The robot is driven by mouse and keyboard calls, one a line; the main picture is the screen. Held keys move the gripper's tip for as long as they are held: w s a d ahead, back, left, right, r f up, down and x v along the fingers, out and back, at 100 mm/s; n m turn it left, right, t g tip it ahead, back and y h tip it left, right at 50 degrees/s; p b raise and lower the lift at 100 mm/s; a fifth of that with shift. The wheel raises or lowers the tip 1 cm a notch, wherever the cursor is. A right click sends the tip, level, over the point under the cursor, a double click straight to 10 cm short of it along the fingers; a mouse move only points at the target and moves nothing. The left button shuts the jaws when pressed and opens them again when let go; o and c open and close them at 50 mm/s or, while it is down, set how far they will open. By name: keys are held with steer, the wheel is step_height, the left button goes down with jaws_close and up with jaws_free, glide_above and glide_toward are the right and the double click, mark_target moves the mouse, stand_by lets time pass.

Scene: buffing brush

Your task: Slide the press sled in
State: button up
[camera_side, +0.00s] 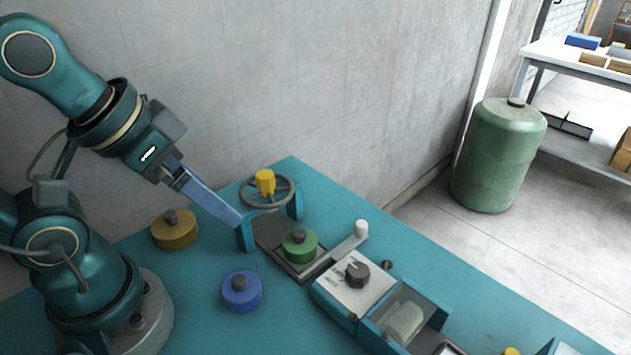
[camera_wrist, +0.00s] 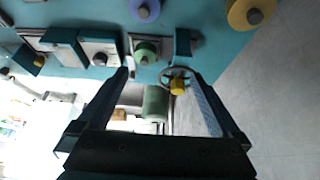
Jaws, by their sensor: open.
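The press has a teal frame (camera_side: 247,234) with a grey handwheel (camera_side: 286,196) carrying a yellow knob (camera_side: 265,182). A dark sled (camera_side: 268,229) or slide plate lies in front of it, with a green round piece (camera_side: 299,245) on it. A grey bar with a white knob (camera_side: 361,228) reaches out beside the plate. My gripper (camera_side: 238,221) is open and empty, pointing down toward the press from the left, near its frame. In the wrist view the handwheel's yellow knob (camera_wrist: 177,86) appears between my open fingers (camera_wrist: 160,76). Whether the gripper touches the frame is unclear.
A yellow round piece (camera_side: 174,230) and a blue one (camera_side: 241,291) stand on the teal table (camera_side: 190,300). A white box with a dark dial (camera_side: 357,274) and a clear-covered unit (camera_side: 405,313) stand right of the press. A grey wall (camera_side: 330,90) rises behind.

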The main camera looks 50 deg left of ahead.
steer(key=c, duration=0.7)
steer(key=shift+n, duration=0.6)
steer(key=w+d+r+n+t+h, duration=0.1)
steer(key=w+d+r+n, duration=0.1)
steer(key=w+r+n, duration=0.5)
steer(key=n+g+h, duration=0.2)
steer(key=n+g, duration=0.1)
steer(key=n, duration=1.6)
glide_above(361, 223)
steer(key=s+a, duration=0.2)
step_height(361, 223, down, 16)
steer(key=shift+w+d+r, duration=0.15)
steer(key=shift+x, duration=2.5)
